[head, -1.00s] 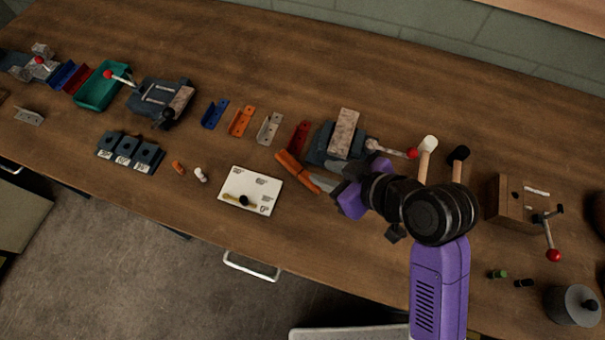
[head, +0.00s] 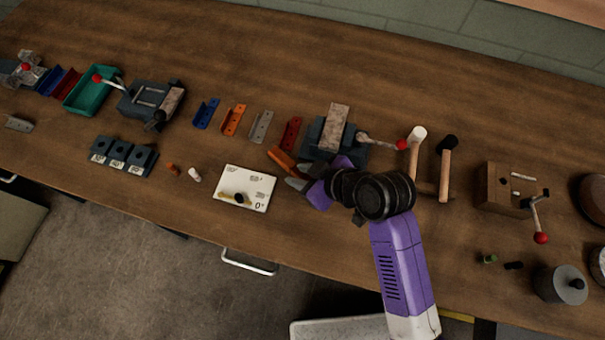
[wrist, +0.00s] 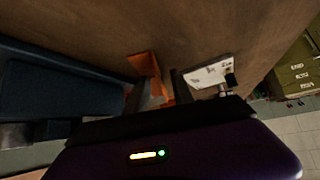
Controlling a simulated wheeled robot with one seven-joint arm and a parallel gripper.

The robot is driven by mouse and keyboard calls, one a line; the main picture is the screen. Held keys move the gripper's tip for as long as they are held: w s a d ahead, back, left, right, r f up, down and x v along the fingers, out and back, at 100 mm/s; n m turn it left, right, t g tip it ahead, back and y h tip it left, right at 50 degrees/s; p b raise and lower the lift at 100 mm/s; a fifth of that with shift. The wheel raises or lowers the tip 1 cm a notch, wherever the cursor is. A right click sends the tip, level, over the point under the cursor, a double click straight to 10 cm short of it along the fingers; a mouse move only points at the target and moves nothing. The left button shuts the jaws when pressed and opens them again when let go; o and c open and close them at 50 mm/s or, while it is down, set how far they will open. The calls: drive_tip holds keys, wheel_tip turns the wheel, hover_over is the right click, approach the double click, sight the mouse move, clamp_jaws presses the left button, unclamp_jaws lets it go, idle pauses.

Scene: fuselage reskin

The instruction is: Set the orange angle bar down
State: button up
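An orange angle bar (head: 281,159) is at my fingertips, just left of the dark vise and beyond the white card. In the wrist view the orange bar (wrist: 147,64) shows at the fingers, with thin orange strips beside them. My gripper (head: 305,175) is low over the table, its grey fingers overlapping the bar's near end. In the wrist view my gripper (wrist: 158,92) partly hides the bar. I cannot tell whether the fingers press on it or whether it rests on the wood. Another orange angle bar (head: 234,120) lies in the row of coloured bars.
The row also has blue (head: 206,113), grey (head: 261,126) and red (head: 290,133) bars. A dark vise (head: 357,157) with a rusty block is close behind my gripper. A white card (head: 257,184) lies front left. Two hammers (head: 446,172) lie to the right.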

clamp_jaws()
drive_tip(key=shift+r, duration=0.1)
